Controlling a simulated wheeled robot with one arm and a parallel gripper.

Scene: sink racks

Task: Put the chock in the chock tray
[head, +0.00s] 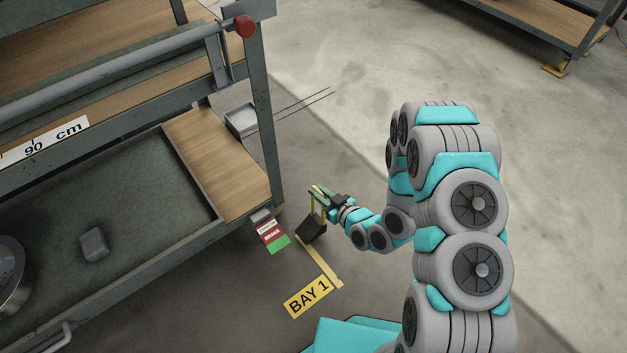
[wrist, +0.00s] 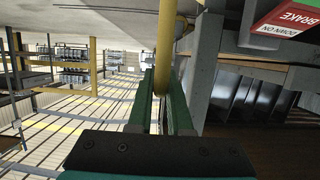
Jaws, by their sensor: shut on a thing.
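The chock (head: 311,230) is a dark block with a yellow handle, hanging below my gripper (head: 320,191) beside the cart's lower right corner. My gripper's green fingers are shut on the yellow handle. In the wrist view the yellow handle (wrist: 166,45) runs between the two green fingers (wrist: 164,98); the dark block is not clear there. I cannot tell whether the block touches the floor. A small grey open box (head: 241,120) at the cart's right side, behind the corner post, may be the chock tray; its inside is partly hidden.
A red and green brake pedal (head: 271,235) sticks out beside the chock. A BAY 1 floor label (head: 308,296) and yellow line lie in front. The rack's post (head: 262,110) stands between shelf and aisle. Open concrete floor (head: 340,100) lies behind my arm.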

